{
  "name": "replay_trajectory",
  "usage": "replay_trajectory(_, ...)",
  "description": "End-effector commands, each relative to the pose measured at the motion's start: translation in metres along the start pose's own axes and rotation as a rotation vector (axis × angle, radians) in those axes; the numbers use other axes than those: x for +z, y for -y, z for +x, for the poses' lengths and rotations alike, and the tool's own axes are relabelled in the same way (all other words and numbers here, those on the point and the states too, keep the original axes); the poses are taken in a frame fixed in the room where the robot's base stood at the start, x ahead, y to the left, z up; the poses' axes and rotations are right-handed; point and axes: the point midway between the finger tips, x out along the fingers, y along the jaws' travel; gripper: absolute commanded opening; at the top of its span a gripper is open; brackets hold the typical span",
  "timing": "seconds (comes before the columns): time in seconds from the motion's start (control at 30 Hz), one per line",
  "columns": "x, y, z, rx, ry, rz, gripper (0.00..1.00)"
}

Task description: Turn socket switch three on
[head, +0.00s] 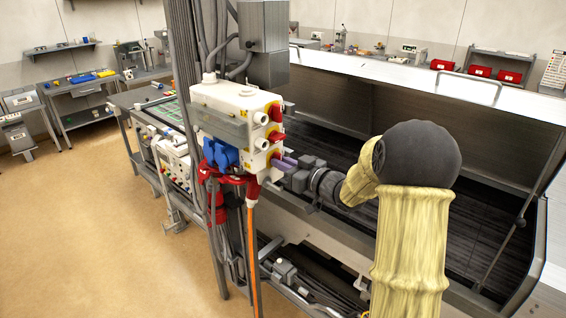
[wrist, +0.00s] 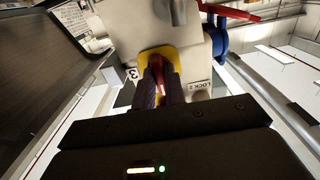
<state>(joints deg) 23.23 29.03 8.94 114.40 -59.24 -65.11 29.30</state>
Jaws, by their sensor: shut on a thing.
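The white socket box (head: 235,120) hangs on the column in the head view, with red rotary switches on its right side. In the wrist view, a red switch handle (wrist: 158,64) sits on a yellow plate (wrist: 176,56) beside a label "3" (wrist: 132,73). My gripper (head: 280,162) reaches the lowest switch from the right. In the wrist view its purple fingers (wrist: 160,88) are shut on the red handle, one on each side. The fingers hide part of the handle, so its exact angle is hard to tell.
Upper red switches (head: 275,112) sit above my gripper. Blue sockets (head: 220,155) and red plugs with hanging cables are on the box's front and underside. The dark hood basin (head: 330,130) lies behind my arm. Open floor (head: 110,220) is at the left.

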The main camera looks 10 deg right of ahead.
Motion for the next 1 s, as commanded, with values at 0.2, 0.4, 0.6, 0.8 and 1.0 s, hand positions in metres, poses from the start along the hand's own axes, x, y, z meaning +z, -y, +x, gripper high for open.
replay_trajectory(0.2,0.002,0.000,0.000,0.001,0.004,0.004,0.00)
replay_trajectory(0.4,0.002,0.000,0.000,0.001,0.003,0.002,0.34)
replay_trajectory(0.6,0.001,0.000,0.000,0.000,0.002,0.001,0.34)
replay_trajectory(0.8,0.002,-0.001,-0.009,0.003,0.001,-0.002,0.34)
replay_trajectory(1.0,0.004,-0.001,-0.039,0.005,0.001,-0.003,0.34)
